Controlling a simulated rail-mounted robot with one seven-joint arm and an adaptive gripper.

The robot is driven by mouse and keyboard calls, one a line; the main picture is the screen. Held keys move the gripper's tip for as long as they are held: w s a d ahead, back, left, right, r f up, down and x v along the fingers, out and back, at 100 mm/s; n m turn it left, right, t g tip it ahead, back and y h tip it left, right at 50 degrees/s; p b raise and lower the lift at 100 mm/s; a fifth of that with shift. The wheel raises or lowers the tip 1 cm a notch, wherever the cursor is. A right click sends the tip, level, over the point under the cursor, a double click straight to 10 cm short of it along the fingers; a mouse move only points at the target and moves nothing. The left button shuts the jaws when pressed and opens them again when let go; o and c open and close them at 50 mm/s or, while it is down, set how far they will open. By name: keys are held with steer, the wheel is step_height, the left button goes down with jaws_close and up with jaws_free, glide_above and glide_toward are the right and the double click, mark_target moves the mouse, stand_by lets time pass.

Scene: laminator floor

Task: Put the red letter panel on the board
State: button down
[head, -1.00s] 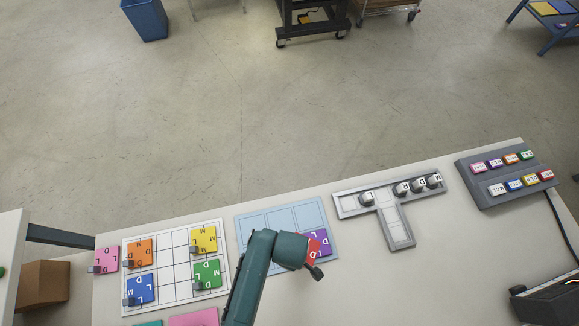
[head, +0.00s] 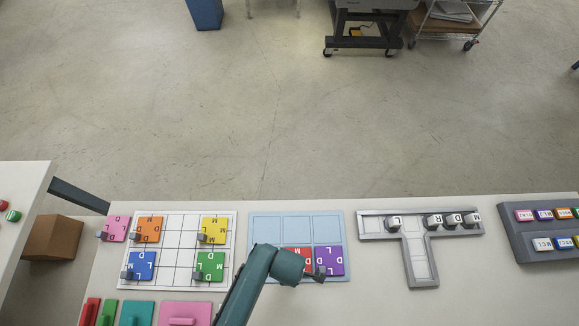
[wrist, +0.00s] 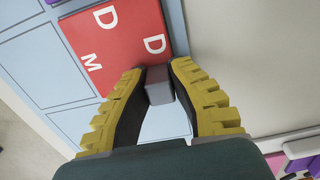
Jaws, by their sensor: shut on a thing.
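My gripper (wrist: 158,72) is shut on the grey knob (wrist: 159,87) of the red letter panel (wrist: 115,35), which shows white D, D and M in the wrist view. In the head view the red panel (head: 305,257) lies over the lower middle of the light blue board (head: 283,222), just left of the purple panel (head: 329,259). My arm hides its left part and my fingertips. I cannot tell whether the panel touches the board.
A white grid board (head: 178,280) at left holds orange, yellow, blue and green panels. A pink panel (head: 117,228) lies by its left edge. A grey T-shaped tray (head: 420,262) with letter blocks is at right. The blue board's upper row is bare.

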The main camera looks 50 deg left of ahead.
steer(key=shift+w, duration=0.1)
steer(key=c, duration=1.1)
jaws_free()
step_height(320, 180, up, 12)
steer(key=shift+r+p, duration=0.1)
steer(key=shift+p, duration=0.95)
